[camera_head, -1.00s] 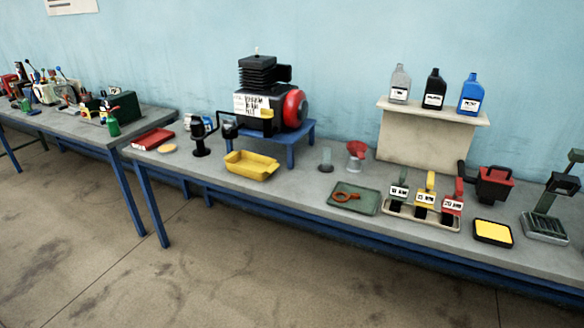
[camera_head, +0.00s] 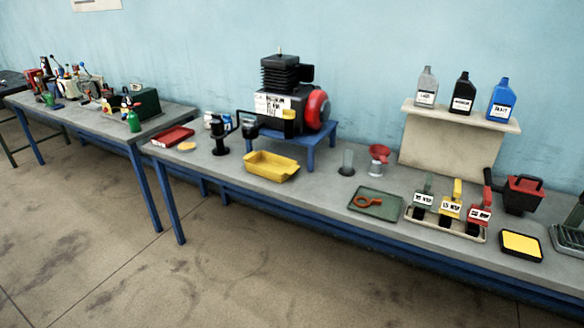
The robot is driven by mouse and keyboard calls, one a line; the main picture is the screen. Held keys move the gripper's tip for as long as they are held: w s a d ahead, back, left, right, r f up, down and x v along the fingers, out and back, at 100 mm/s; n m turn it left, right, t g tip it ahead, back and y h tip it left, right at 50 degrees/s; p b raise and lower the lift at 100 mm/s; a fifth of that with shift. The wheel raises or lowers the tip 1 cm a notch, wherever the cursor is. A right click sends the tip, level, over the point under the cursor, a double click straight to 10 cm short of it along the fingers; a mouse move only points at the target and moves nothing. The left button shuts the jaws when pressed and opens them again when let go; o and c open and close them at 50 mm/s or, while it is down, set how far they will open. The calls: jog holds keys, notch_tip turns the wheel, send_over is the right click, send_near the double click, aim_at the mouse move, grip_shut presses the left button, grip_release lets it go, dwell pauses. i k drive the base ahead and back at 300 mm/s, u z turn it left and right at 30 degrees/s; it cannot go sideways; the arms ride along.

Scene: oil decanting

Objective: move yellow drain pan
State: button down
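The yellow drain pan (camera_head: 271,167) is a shallow rectangular tray with sloping sides. It sits upright near the front edge of the grey workbench (camera_head: 225,165), in front of the blue stand (camera_head: 310,147). On that stand is a black engine with a red round part (camera_head: 316,106) on its right side. The pan looks empty from here. My gripper is not in view.
A black funnel-like holder (camera_head: 218,137) and a red tray (camera_head: 173,137) stand left of the pan. Bare bench lies between.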

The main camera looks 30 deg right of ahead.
aim_at(270, 166)
jog(key=i, duration=0.9)
jog(key=z, duration=0.05)
